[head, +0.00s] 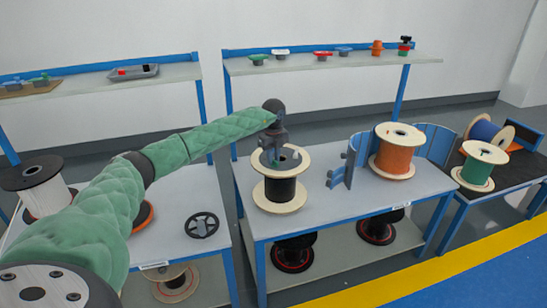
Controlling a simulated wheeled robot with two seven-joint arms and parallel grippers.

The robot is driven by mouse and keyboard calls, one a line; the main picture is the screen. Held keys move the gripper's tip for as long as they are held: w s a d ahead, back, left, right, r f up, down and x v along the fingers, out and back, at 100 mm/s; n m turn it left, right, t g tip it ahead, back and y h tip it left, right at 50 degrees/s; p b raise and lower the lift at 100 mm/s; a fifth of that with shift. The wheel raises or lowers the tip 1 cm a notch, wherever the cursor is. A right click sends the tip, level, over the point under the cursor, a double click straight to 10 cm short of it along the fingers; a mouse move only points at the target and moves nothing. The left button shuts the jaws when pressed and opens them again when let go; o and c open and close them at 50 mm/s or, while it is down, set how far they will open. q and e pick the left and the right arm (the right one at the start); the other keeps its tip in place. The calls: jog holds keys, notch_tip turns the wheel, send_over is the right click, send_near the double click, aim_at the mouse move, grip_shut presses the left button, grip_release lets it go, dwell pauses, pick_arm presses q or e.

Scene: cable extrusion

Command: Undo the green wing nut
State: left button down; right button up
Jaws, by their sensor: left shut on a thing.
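My left gripper (275,160) points down at the hub of a wooden-flanged spool of black cable (281,190) on the middle table. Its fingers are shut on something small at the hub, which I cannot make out. A small green-topped part (257,58), perhaps a wing nut, sits at the left of the upper middle shelf. Another small green part (40,78) lies on the left shelf. Which of these is the green wing nut I cannot tell. My right gripper is not in view.
An orange spool (396,152) stands right of the black one, with blue curved holders (349,164) between them. A green spool (479,167) is on the right table. A black handwheel (201,225) lies on the left table. The middle table's front is clear.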

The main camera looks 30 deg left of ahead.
pick_arm(q)
jog(key=shift+n, duration=1)
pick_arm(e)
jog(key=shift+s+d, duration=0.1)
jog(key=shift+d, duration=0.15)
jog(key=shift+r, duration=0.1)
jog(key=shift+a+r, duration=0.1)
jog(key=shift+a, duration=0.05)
pick_arm(q)
jog(key=c, duration=1.5)
grip_release()
